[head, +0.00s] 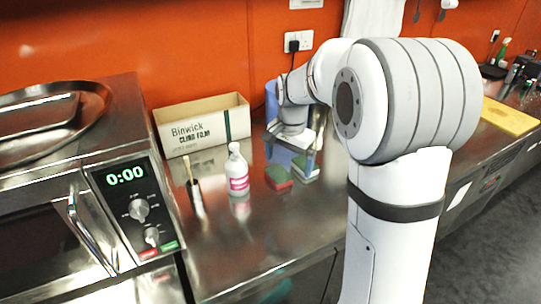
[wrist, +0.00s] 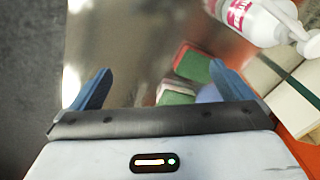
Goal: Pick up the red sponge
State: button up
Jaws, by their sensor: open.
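In the wrist view the red sponge (wrist: 190,62) is ahead of the fingers, right of centre and partly overlapped by the right finger. A green-topped sponge (head: 304,165) lies beside it on the right. This green sponge (wrist: 177,97) is lower in the wrist view, between the fingers and nearer to the palm. My gripper (head: 292,152) hangs above and behind the sponges, open and empty. Its blue fingers (wrist: 161,82) are spread wide apart.
The white bottle (head: 238,172) with a pink label and a dark holder (head: 195,197) stand left of the sponges. A cling film box (head: 203,128) is behind. A blue container (head: 272,101) stands near my wrist. The front counter (head: 262,240) is clear.

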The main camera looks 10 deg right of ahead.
aim_at(276, 173)
jog(key=w+f+m+p, duration=0.1)
jog(key=w+f+m, duration=0.1)
jog(key=w, duration=0.2)
jog(key=w+f+m, duration=0.1)
jog(key=w+f, duration=0.2)
jog(key=w, duration=0.2)
jog(key=w+f+m+g+p, duration=0.1)
jog(key=w+f+m, duration=0.1)
jog(key=w, duration=0.2)
jog(key=shift+w+f+m+p, duration=0.2)
jog(key=shift+w+m+p, duration=0.1)
jog(key=shift+p, duration=0.05)
jog(key=shift+w+f, duration=0.15)
jog(key=shift+f, duration=0.15)
jog(key=f, duration=0.2)
jog(key=f+p, duration=0.1)
jog(key=f, duration=0.2)
jog(key=f+p, duration=0.1)
jog(key=f, duration=0.1)
jog(key=shift+s+a+f, duration=0.3)
jog(key=shift+a+f, duration=0.05)
jog(key=shift+c, duration=0.3)
jog(key=c, duration=0.7)
jog(key=shift+c, duration=0.2)
jog(key=shift+r, duration=0.15)
